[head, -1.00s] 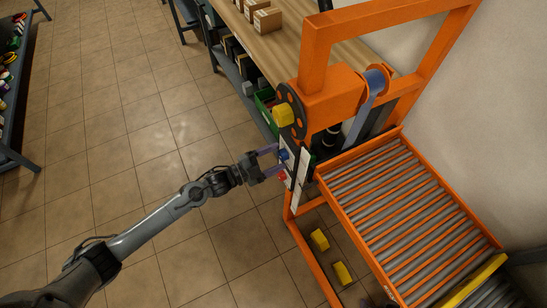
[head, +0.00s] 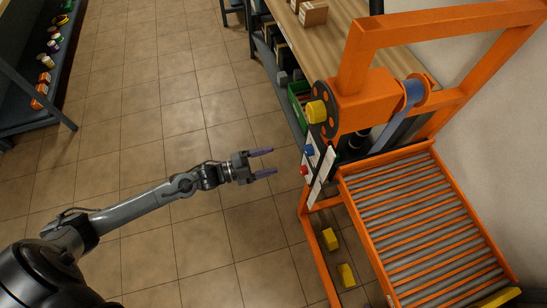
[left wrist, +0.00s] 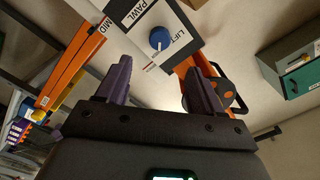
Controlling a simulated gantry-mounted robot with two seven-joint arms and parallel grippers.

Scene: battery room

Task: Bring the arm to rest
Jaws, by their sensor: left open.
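My left gripper (head: 264,162) is open and empty, with two purple fingers held above the tiled floor in the head view. Its fingers point right, toward the orange roller machine, and stand apart from it. The machine's white control panel (head: 318,168) carries a blue knob (head: 309,150) and a red knob (head: 304,170). In the left wrist view, the open fingers (left wrist: 157,88) show with the blue knob (left wrist: 159,39) beyond them on a panel lettered "LIFT" and "PAWL". My right gripper is not in view.
The orange frame (head: 365,105) with its roller bed (head: 425,220) stands at the right. Yellow blocks (head: 330,239) sit low beside it. A wooden bench (head: 345,40) with a carton (head: 313,13) is behind. A dark shelf (head: 40,122) stands far left. The tiled floor between is clear.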

